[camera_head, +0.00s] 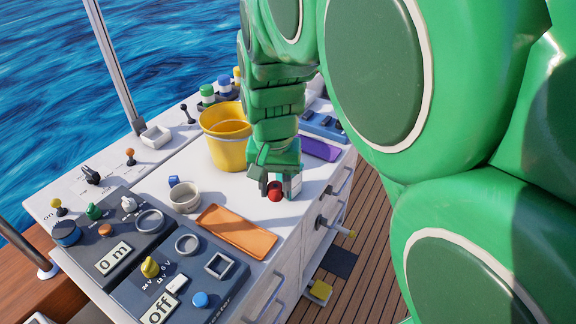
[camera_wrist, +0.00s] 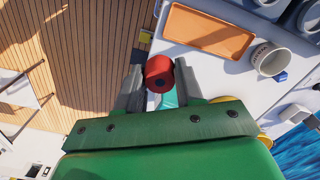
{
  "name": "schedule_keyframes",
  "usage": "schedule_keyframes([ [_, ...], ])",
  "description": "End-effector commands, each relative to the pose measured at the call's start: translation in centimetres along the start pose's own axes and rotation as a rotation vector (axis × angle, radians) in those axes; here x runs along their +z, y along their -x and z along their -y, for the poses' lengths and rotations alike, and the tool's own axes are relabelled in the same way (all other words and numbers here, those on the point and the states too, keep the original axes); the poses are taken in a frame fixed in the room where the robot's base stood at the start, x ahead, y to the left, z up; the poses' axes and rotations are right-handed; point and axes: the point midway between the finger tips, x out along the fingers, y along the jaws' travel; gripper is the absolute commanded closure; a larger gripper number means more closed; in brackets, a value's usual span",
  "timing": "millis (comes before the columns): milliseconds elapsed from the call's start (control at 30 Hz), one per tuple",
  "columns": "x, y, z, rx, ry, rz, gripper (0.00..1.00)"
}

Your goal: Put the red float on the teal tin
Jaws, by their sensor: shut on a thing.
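My gripper (camera_head: 272,188) is low over the white counter, near its right edge. It is shut on the red float (camera_head: 275,192), a small rounded red thing with a dark hole that shows in the wrist view (camera_wrist: 159,70) between the fingertips. A teal surface (camera_wrist: 169,98), which looks like the teal tin, shows between the fingers just behind the float in the wrist view. The float and fingers hide most of it. I cannot tell whether the float touches it.
An orange tray (camera_head: 236,231) and a grey-white cup (camera_head: 184,196) with a small blue block (camera_head: 173,181) stand left of my gripper. A yellow bucket (camera_head: 225,135) and a purple tray (camera_head: 320,149) are farther back. Control panels (camera_head: 180,285) fill the front; the counter edge drops to the deck.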

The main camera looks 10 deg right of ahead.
Motion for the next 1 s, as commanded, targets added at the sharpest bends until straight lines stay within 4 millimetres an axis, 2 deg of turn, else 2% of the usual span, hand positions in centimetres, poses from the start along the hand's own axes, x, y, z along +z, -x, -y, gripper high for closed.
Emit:
schedule_keyframes([
  [100,-2.0,1.7,-1.4,-0.002,-0.005,-0.008,0.92],
  [300,-4.1,3.9,-3.7,0.000,-0.006,-0.008,0.92],
  [500,-5.2,5.2,-5.2,0.001,-0.005,-0.005,0.92],
  [667,-5.8,5.3,-5.4,0.003,-0.004,-0.003,0.92],
  [1000,-9.4,3.7,-4.4,0.002,-0.003,-0.006,0.92],
])
